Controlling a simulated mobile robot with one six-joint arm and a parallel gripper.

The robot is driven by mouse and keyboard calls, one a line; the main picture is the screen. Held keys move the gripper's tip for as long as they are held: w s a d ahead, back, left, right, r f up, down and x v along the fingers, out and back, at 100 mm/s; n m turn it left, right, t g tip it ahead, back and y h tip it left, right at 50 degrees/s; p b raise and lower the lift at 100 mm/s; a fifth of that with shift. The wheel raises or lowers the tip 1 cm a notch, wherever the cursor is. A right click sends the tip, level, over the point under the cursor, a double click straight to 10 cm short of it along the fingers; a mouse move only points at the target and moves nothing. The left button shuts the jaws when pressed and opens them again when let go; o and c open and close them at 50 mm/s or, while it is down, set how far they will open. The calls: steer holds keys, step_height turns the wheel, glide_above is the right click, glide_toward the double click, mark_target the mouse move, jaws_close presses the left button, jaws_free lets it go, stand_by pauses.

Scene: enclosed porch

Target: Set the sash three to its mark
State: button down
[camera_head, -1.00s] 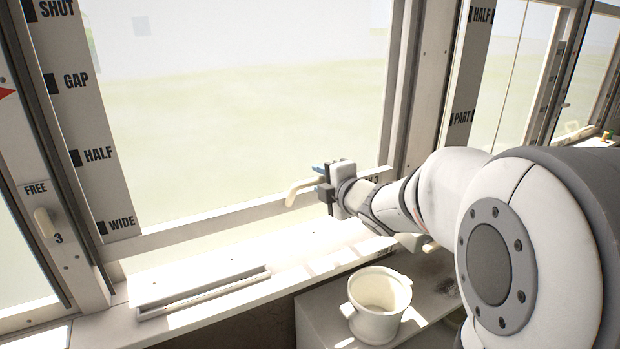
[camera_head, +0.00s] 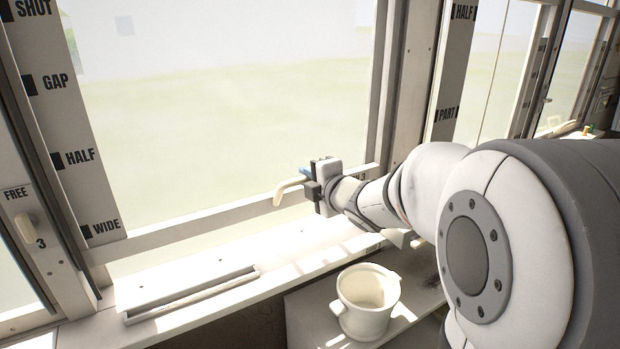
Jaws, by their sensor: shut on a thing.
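Sash three is the large window pane, and its bottom rail (camera_head: 180,231) runs just below the WIDE mark at its left end. A scale board (camera_head: 62,120) beside the pane reads SHUT, GAP, HALF and WIDE from top to bottom, each with a black mark. A cream handle (camera_head: 288,189) is at the rail's right part. My gripper (camera_head: 310,182) is shut on the handle, whose bent end sticks out to the left. The fingers and the held part are mostly hidden. A latch lever (camera_head: 27,228) marked FREE and 3 is on the left post.
A slim tray-like piece (camera_head: 190,293) lies on the sill (camera_head: 285,255) below the rail. A cream pot (camera_head: 367,305) stands on a low surface below my arm. Another scale board (camera_head: 445,80) with HALF and PART is to the right.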

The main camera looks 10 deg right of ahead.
step_height(320, 180, down, 11)
steer(key=b, duration=1)
steer(key=shift+b, duration=0.4)
steer(key=shift+s+r, duration=0.1)
steer(key=c, duration=1.7)
jaws_free()
steer(key=shift+o, duration=1.2)
steer(key=shift+r, duration=0.1)
